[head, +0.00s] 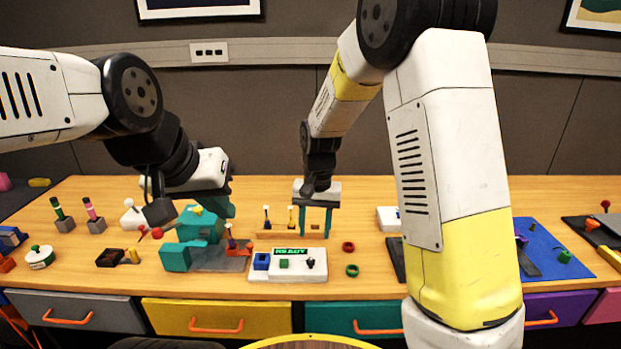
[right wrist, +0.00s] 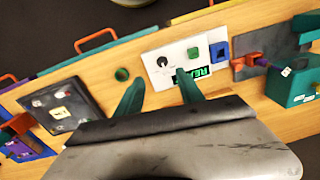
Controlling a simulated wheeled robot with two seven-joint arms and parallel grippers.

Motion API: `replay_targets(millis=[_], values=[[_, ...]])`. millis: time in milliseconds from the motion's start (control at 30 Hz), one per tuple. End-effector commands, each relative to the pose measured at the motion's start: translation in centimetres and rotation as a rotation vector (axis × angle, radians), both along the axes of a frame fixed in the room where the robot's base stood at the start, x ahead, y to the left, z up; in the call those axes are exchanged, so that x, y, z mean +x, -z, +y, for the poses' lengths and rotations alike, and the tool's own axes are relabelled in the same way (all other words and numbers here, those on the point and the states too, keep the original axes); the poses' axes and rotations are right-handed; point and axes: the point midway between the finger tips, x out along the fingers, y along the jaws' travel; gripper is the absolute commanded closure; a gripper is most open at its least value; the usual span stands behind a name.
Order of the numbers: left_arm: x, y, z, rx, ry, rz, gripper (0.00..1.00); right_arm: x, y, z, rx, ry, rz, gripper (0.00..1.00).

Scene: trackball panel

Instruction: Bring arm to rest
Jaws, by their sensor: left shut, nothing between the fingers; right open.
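My right gripper (head: 316,228) hangs over the middle of the table, its two teal fingers pointing down and spread apart with nothing between them. In the right wrist view its fingers (right wrist: 158,92) are also apart. Just in front of it lies the white panel (head: 310,276) with a green READY display, a blue square part, a green button and a dark knob. The panel (right wrist: 163,48) shows beyond the fingertips in the right wrist view; one finger overlaps its display. My left gripper (head: 222,207) is shut, beside and above the teal machine (head: 175,256); its fingertips are hard to separate from it.
A red ring (head: 348,246) and a green ring (head: 352,270) lie right of the panel. A blue mat (head: 560,250) lies at the right. Drawers with orange handles (head: 217,328) line the front.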

Motion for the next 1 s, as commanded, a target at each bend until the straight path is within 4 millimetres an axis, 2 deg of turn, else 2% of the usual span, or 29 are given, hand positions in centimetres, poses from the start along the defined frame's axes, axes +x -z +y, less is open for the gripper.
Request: replay_targets(millis=[33,200,300,500,633,800,1000], values=[[0.0,0.0,0.0,0.000,0.000,0.000,1.00,-0.4,-1.9,-0.9,0.030,0.003,-0.023,0.55],[0.0,0.0,0.0,0.000,0.000,0.000,1.00,-3.3,-8.1,-4.1,0.122,-0.014,-0.107,0.55],[0.0,0.0,0.0,0.000,0.000,0.000,1.00,-5.5,-11.2,-6.0,0.160,-0.032,-0.171,0.55],[0.0,0.0,0.0,0.000,0.000,0.000,1.00,-10.8,-16.1,-9.5,0.190,-0.069,-0.316,0.55],[0.0,0.0,0.0,0.000,0.000,0.000,1.00,-14.3,-17.9,-11.3,0.176,-0.093,-0.410,0.55],[0.0,0.0,0.0,0.000,0.000,0.000,1.00,-17.7,-18.9,-12.7,0.141,-0.115,-0.499,0.55],[0.0,0.0,0.0,0.000,0.000,0.000,1.00,-19.1,-19.1,-13.1,0.118,-0.127,-0.536,0.55]])
